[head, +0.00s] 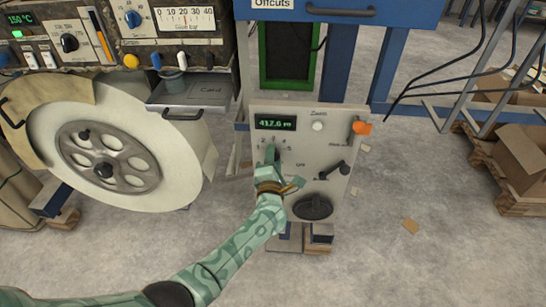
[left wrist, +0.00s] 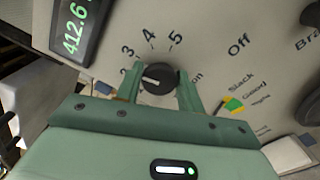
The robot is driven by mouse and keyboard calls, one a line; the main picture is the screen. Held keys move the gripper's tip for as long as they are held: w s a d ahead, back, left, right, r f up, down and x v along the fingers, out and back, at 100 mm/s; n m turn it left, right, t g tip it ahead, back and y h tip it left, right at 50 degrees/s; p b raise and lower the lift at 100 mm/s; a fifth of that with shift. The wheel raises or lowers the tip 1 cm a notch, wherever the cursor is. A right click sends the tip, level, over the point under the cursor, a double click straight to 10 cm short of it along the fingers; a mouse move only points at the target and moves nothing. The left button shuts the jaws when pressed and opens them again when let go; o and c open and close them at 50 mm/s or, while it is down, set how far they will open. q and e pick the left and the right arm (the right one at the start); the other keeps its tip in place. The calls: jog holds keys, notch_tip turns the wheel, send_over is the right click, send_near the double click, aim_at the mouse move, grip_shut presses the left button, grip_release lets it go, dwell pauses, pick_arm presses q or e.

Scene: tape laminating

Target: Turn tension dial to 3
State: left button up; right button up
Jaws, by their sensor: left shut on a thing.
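The tension dial (left wrist: 158,80) is a small black knob with a white pointer mark on the pale panel (head: 322,135). In the left wrist view the digits 3, 4 and 5 arc above it, with a partly hidden 2 at its left. The white mark points left, nearer the 2 than the 4; its exact setting is hard to tell. My green left gripper (left wrist: 161,88) has one finger on each side of the dial and is shut on it. In the head view this gripper (head: 270,156) covers the dial. My right gripper is out of view.
A green-digit display (head: 275,123) reading about 412.6 sits above the dial. An orange-tipped lever (head: 361,128), a black crank (head: 336,170) and a dark round knob (head: 313,208) are on the same panel. A large white roll (head: 115,145) stands at left.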

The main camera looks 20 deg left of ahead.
pick_arm(q)
jog(key=shift+d+f+m, duration=0.1)
jog(key=shift+m, duration=1)
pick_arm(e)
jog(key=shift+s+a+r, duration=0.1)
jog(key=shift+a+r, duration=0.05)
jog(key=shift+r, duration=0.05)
pick_arm(q)
jog(key=shift+p, duration=0.3)
jog(key=o, duration=0.9)
jog(key=shift+s, duration=0.1)
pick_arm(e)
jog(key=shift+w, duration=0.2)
pick_arm(q)
jog(key=p+v, duration=0.5)
jog(key=v, duration=1.1)
jog(key=shift+s+p, duration=0.1)
jog(key=shift+p, duration=0.3)
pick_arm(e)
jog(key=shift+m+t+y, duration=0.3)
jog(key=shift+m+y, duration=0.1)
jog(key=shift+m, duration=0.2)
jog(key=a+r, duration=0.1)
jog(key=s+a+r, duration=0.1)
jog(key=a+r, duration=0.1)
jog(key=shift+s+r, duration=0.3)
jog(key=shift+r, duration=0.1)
